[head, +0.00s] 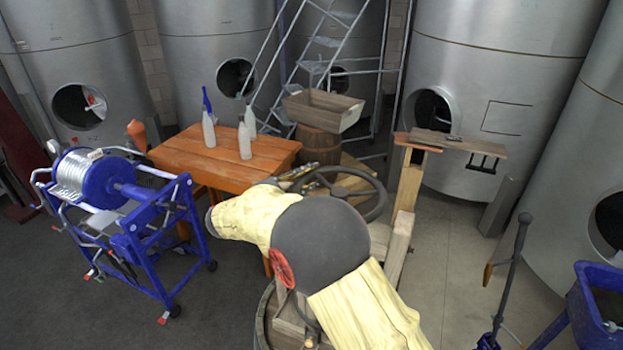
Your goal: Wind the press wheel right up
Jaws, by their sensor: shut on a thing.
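The press wheel (378,204) is a dark ring with spokes. It lies roughly level above the wooden press, right of the orange-brown table. My arm covers its near left part. My gripper (298,173) shows only in small part, past my arm at the wheel's left rim. It is shut on the rim there; its fingertips are hard to make out. The press (397,245) has pale wooden beams and a round tub (262,318) below, mostly hidden by my arm. The screw under the wheel is hidden.
The wooden table (185,152) holds several pale bottles (245,140). A blue-framed reel cart (130,235) stands at left. A barrel (318,146) bears a wooden crate (322,110). Steel tanks (490,100) line the back. A blue bin (598,300) is at right. Floor is clear at centre right.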

